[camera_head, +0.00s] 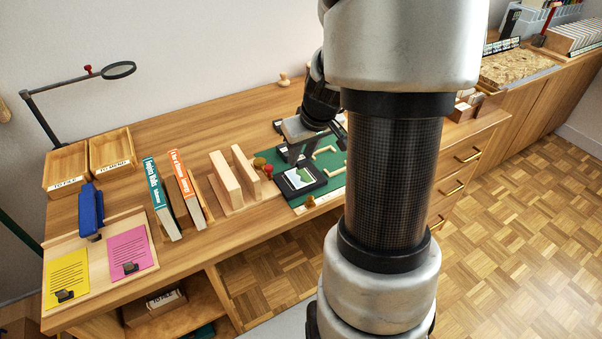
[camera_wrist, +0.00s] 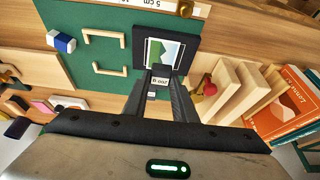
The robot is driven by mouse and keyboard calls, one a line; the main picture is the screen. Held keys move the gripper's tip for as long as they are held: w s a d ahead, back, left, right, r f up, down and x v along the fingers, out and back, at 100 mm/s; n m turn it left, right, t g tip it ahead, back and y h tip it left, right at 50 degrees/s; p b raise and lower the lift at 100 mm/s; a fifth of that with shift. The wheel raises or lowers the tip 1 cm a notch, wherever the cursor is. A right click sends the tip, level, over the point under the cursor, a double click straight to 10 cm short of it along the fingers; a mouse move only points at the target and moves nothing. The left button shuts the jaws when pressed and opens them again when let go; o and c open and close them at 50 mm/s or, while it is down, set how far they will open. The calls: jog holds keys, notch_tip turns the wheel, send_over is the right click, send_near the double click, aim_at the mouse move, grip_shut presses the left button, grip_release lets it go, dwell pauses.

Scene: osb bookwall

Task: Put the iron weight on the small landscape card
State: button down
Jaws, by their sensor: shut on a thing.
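The small landscape card (camera_head: 299,176) lies on the green mat, in a black frame or tray; it also shows in the wrist view (camera_wrist: 157,54). My gripper (camera_head: 296,158) points down at the card's far side. In the wrist view my gripper (camera_wrist: 161,88) is shut on the iron weight (camera_wrist: 160,80), a small dark piece with a pale label that seems to read 200 g. The weight overlaps the card's near edge in that view. I cannot tell whether it touches the card.
Light wooden corner pieces (camera_wrist: 103,55) lie on the green mat (camera_head: 322,168). A red knob (camera_head: 268,171) and upright wooden blocks (camera_head: 235,175) stand left of the card. Books (camera_head: 160,198), yellow and pink cards (camera_head: 128,253) and two wooden trays (camera_head: 110,150) are farther left.

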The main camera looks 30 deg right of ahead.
aim_at(303, 162)
jog(key=shift+f+b, duration=0.75)
jog(key=shift+f, duration=1.5)
jog(key=shift+f, duration=0.2)
jog(key=c, duration=1.5)
grip_release()
jog(key=shift+o, duration=0.2)
jog(key=shift+r, duration=0.1)
jog(key=shift+r, duration=0.3)
jog(key=p+v, duration=0.3)
jog(key=v, duration=0.8)
jog(key=shift+s+r+p, duration=0.2)
jog(key=shift+s+p, duration=0.05)
jog(key=shift+p, duration=0.05)
